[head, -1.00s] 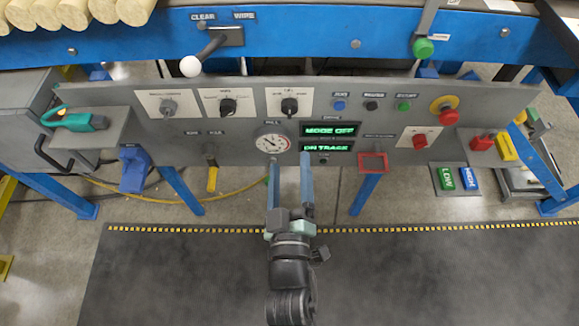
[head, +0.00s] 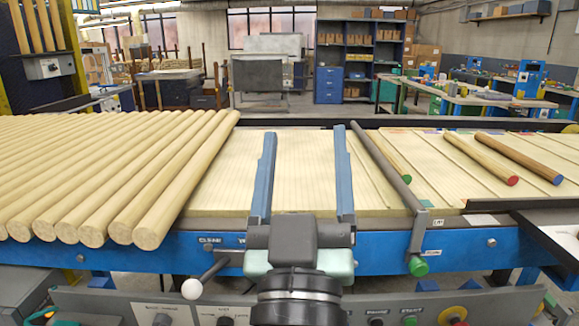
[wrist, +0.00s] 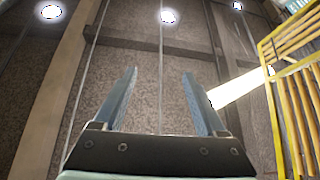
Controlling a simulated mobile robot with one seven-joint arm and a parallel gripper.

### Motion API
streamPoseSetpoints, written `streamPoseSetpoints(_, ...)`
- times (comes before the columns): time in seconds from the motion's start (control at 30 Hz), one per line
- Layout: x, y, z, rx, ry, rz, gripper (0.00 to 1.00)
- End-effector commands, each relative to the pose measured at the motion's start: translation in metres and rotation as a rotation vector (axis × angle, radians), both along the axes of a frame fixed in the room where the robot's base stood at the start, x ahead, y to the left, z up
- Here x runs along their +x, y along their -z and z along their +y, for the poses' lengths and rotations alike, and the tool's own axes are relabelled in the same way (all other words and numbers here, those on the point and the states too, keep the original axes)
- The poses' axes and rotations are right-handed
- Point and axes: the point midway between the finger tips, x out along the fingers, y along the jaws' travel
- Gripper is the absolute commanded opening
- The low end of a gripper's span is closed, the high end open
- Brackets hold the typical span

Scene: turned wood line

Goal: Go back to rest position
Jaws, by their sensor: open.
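My gripper (head: 303,170) is open and empty. In the head view its two long blue fingers stand upright and apart in front of the pale wooden bed of the line. In the wrist view my gripper (wrist: 160,95) points up towards the ceiling, with nothing between the fingers.
Several thick wooden rods (head: 150,225) lie at left on the line. Thinner rods with green, red (head: 480,158) and blue ends lie at right. A white-knobbed lever (head: 192,288) and a green-tipped grey bar (head: 418,265) stick out in front. Shelves (head: 360,60) stand far behind.

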Motion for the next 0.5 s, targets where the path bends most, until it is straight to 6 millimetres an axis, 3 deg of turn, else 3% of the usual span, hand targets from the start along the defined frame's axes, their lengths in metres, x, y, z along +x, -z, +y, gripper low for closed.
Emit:
streamPoseSetpoints(0.03, -0.014, -0.033, 0.002, 0.027, -0.027, -0.058, 0.74)
streamPoseSetpoints(0.1, -0.032, -0.067, 0.005, 0.059, -0.065, -0.115, 0.74)
streamPoseSetpoints(0.3, -0.092, -0.142, 0.015, 0.122, -0.178, -0.262, 0.74)
streamPoseSetpoints(0.5, -0.085, -0.19, 0.015, 0.122, -0.173, -0.243, 0.74)
